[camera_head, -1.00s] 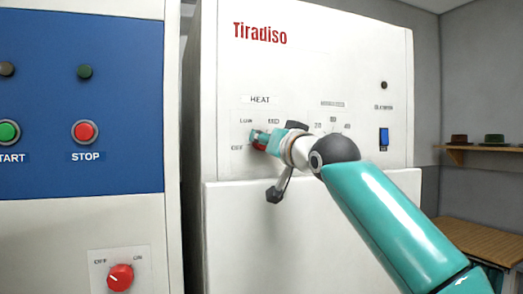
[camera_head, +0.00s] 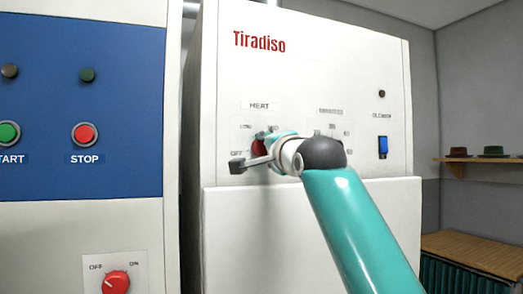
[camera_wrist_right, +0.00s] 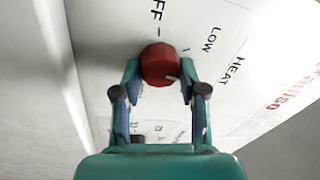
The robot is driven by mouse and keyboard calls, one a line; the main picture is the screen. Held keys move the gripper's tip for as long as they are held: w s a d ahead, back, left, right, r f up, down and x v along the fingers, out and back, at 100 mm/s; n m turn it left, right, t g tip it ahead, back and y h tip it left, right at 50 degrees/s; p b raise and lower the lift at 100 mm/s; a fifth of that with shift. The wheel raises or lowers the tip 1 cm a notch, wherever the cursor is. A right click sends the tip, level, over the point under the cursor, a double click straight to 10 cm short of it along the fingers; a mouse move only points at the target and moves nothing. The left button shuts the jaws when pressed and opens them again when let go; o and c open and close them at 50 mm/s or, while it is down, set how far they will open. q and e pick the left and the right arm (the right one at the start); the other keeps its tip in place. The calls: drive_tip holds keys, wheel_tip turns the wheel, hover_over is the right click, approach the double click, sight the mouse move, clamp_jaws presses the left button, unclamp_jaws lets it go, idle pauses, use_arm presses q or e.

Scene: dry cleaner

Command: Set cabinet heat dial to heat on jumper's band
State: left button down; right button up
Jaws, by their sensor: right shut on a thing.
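The red cabinet heat dial (camera_head: 258,147) is on the front of the white cabinet (camera_head: 310,62) marked Tiradiso, below the HEAT label. My right gripper (camera_head: 265,142) is at the dial and partly hides it and its scale. In the right wrist view the dial (camera_wrist_right: 160,64) sits between the two fingertips of my right gripper (camera_wrist_right: 161,72), which are shut on it. OFF and LOW show beside it. A pale mark shows at the dial's lower right edge, but I cannot tell which setting it points to. My left gripper and a jumper are not in view.
A second scale (camera_head: 332,128) is partly behind my right wrist, with a blue blower switch (camera_head: 383,147) to its right. A blue-and-white panel at left has a red stop button (camera_head: 85,134) and a red OFF/ON knob (camera_head: 116,284). A wooden table (camera_head: 478,250) stands at right.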

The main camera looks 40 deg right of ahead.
drive_tip(key=m, duration=0.4)
drive_tip(key=shift+w+a+f+g+h, duration=0.25)
drive_tip(key=shift+f+g+h, duration=0.05)
drive_tip(key=shift+f, duration=0.05)
drive_tip(key=shift+s+d+r+m, duration=0.15)
drive_tip(key=shift+s+m, duration=0.05)
drive_tip(key=shift+m, duration=0.2)
drive_tip(key=shift+w, duration=0.1)
drive_tip(key=shift+m, duration=0.3)
